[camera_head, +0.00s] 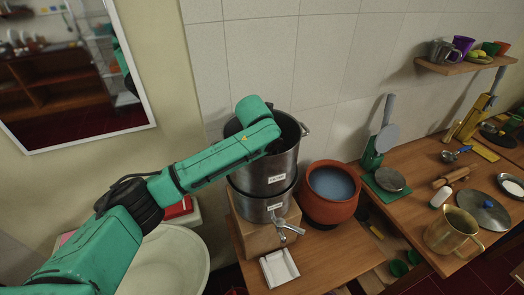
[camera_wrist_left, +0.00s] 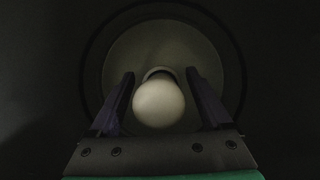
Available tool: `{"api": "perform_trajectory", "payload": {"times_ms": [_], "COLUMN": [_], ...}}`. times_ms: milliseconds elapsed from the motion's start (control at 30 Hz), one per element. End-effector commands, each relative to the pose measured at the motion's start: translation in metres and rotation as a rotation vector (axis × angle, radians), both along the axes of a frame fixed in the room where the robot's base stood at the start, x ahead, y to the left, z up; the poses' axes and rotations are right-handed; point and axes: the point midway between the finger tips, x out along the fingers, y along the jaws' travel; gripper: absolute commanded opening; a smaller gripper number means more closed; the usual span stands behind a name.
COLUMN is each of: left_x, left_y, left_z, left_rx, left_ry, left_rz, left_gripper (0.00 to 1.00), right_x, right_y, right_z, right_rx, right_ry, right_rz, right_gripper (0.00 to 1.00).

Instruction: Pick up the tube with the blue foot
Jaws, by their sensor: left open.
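My left arm reaches into the upper steel pot (camera_head: 268,170), so its gripper is hidden in the head view. In the left wrist view my left gripper (camera_wrist_left: 160,74) is open, one finger on each side of a pale round-ended object (camera_wrist_left: 159,102). This is seen end-on and may be the tube; no blue foot can be made out. A narrow ring shows behind its far edge, near the pot's round floor (camera_wrist_left: 122,50). Dark gaps show between the object and both fingers. My right gripper is not in view.
The upper pot stands on a lower steel pot with a tap (camera_head: 284,226), on a wooden stand (camera_head: 248,234). A clay pot with water (camera_head: 330,209) is close on the right. A white tray (camera_head: 279,268) lies in front. A white basin (camera_head: 172,262) is at left.

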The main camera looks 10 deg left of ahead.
Motion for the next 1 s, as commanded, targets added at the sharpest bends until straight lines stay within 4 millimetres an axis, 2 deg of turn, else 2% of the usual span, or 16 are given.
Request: {"api": "perform_trajectory", "payload": {"times_ms": [100,267,300,367,400,500,833,1000], "left_x": [0.004,0.005,0.005,0.005,0.005,0.005,0.005,0.006], "left_y": [0.000,0.000,0.000,0.000,0.000,0.000,0.000,0.000], "left_z": [-0.010,-0.012,-0.012,-0.012,-0.012,-0.012,-0.008,0.011], "left_rx": [0.000,-0.001,-0.001,0.000,0.000,0.000,-0.001,-0.003], "left_ry": [0.000,-0.002,-0.002,-0.002,-0.002,-0.002,-0.004,-0.008], "left_rz": [0.000,0.000,0.000,0.000,0.000,0.000,0.001,0.000], "left_gripper": [0.82,0.82,0.75,0.52,0.37,0.00,0.00,0.00], "right_x": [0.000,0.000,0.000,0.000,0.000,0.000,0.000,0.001], "right_y": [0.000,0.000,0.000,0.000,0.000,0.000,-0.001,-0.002], "right_z": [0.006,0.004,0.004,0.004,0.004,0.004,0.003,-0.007], "right_rx": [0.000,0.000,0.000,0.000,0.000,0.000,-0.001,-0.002], "right_ry": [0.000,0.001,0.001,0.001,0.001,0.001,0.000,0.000], "right_rz": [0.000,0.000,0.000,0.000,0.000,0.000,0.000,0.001], "right_gripper": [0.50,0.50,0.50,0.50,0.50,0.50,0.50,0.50]}}
